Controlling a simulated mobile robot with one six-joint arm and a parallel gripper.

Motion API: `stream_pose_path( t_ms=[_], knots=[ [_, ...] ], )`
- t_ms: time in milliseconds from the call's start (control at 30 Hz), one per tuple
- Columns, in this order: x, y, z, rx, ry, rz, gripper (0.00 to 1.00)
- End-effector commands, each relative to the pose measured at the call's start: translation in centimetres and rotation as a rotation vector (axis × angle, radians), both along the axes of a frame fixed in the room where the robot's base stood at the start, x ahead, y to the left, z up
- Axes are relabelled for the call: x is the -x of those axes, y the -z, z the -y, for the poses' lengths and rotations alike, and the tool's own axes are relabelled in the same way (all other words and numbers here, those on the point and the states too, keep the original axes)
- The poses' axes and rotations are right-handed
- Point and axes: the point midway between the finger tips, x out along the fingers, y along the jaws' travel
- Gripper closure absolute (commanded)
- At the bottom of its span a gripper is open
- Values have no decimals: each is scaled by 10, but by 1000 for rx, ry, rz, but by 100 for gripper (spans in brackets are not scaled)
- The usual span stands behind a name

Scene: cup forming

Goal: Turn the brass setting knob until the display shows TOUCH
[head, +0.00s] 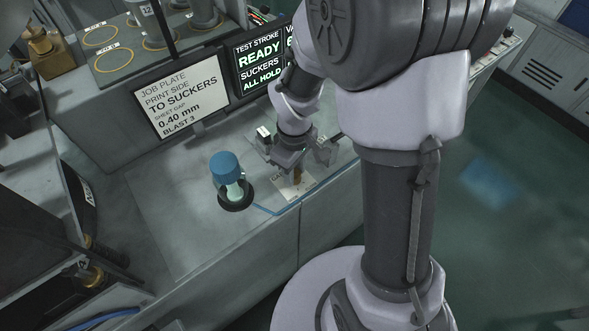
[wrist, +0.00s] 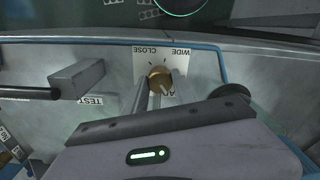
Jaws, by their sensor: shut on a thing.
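The brass setting knob (wrist: 160,79) stands on a pale plate (wrist: 185,66) marked CLOSE and WIDE in the wrist view. My gripper (wrist: 161,92) has its two fingers on either side of the knob, shut on it. In the head view my gripper (head: 297,163) reaches down to the knob's plate (head: 290,188), and a bit of brass shows below it. A display (head: 259,63) reads TEST STROKE READY, SUCKERS ALL HOLD. A second display (head: 289,40) beside it is mostly hidden behind my arm; only VA and part of a figure show. I see no TOUCH.
A job plate sign (head: 181,100) reads SHEET GAP 0.40 mm, BLAST 3. In the wrist view, a grey block (wrist: 77,78) and a TEST label (wrist: 84,101) are left of the knob.

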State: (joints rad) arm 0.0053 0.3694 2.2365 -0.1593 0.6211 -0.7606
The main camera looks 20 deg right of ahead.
Motion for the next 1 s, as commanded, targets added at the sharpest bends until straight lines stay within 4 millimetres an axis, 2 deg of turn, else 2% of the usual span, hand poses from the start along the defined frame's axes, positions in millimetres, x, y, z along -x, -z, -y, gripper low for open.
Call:
stream_pose_path(
  t_ms=[267,1000],
  knots=[
    [0,0,0,-1,70,1,100],
    [0,0,-1,-1,592,1,100]
  ],
)
